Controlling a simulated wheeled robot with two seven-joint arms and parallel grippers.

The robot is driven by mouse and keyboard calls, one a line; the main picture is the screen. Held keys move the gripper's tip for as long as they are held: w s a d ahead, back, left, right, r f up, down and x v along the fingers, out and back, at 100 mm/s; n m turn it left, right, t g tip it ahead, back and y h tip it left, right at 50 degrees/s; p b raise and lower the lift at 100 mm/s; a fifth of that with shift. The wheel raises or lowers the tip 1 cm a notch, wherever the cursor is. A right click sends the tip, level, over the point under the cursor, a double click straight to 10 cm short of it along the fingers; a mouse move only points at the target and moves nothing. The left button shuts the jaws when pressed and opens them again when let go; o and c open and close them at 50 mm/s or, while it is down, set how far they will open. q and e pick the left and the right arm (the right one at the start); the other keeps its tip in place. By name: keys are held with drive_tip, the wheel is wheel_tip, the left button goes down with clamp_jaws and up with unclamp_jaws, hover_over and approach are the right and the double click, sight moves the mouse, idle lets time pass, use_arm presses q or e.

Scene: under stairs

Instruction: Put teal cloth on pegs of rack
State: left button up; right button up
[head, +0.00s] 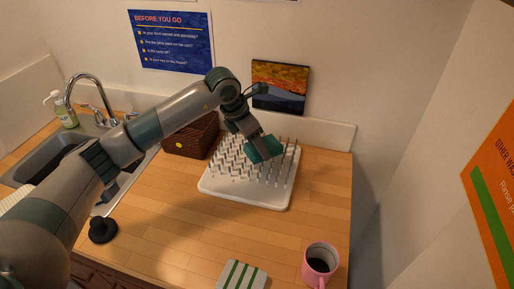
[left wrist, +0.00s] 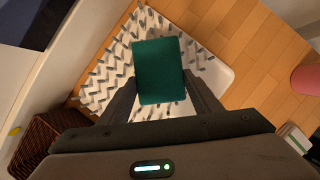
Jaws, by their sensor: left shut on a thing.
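The teal cloth (head: 263,149) is a flat folded block held over the white peg rack (head: 234,190) in the head view. In the left wrist view the cloth (left wrist: 159,70) lies between the two fingers of my left gripper (left wrist: 160,98), which is shut on it. The cloth is above the rack's right and back pegs; I cannot tell whether it touches them. The rack, with rows of grey pegs and a bare front rim, also shows in the left wrist view (left wrist: 215,75). My right gripper is in neither view.
A brown wicker basket (head: 190,140) stands left of the rack. A sink (head: 50,157) with a faucet is at the left. A pink mug (head: 320,262), a green-striped cloth (head: 241,275) and a black object (head: 102,230) are nearer the front. Counter in front of the rack is clear.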

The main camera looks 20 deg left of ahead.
use_arm(q)
drive_tip(key=shift+f+p, duration=0.5)
drive_tip(key=shift+f, duration=0.65)
drive_tip(key=shift+f, duration=0.15)
drive_tip(key=o, duration=1)
drive_tip(key=shift+o, duration=0.2)
